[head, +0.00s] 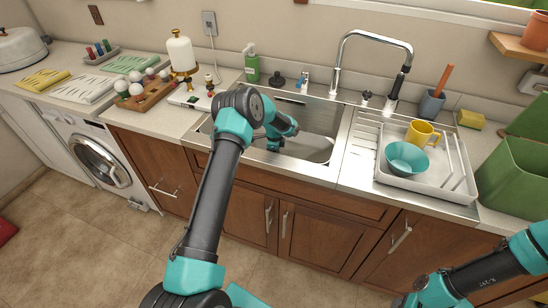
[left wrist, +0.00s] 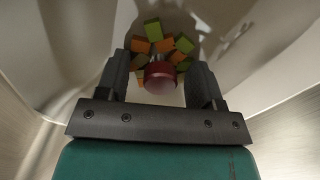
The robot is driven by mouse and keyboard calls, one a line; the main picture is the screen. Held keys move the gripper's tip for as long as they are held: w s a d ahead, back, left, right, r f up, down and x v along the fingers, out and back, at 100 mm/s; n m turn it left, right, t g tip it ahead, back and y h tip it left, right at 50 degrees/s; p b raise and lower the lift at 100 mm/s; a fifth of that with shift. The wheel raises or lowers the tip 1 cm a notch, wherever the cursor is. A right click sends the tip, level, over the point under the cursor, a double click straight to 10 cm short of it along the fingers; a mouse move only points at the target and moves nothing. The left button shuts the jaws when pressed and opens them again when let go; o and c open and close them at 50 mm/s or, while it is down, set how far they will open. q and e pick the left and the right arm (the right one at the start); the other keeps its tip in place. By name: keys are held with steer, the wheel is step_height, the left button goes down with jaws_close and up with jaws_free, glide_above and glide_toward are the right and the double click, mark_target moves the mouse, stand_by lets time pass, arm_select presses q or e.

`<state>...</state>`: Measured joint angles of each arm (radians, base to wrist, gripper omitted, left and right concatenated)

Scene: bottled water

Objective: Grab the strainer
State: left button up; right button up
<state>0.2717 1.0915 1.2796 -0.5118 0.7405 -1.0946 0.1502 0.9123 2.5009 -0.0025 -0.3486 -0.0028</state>
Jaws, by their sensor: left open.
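A dark red round knob (left wrist: 160,76) shows in the left wrist view, with orange and green chunks (left wrist: 155,32) clustered around and behind it. The knob looks like part of the strainer, but the strainer's body is mostly hidden. My left gripper (left wrist: 160,62) is open, with one finger on each side of the knob and no clear contact. In the head view my left arm reaches into the metal sink (head: 318,150), and its own links hide the fingers and the strainer. My right arm is at the lower right, with its fingers out of view.
The tall faucet (head: 340,62) stands behind the sink. A drying tray (head: 447,180) with a teal bowl (head: 407,158) and yellow mug (head: 423,132) is to the right. A wooden egg tray (head: 150,96) and soap bottle (head: 251,66) are left of and behind the sink.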

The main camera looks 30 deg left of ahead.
arm_select(q)
steer(key=shift+c, duration=0.2)
steer(key=c, duration=1)
steer(key=shift+o, duration=0.2)
steer(key=shift+r, duration=0.1)
step_height(320, 180, up, 10)
steer(key=shift+f, duration=0.1)
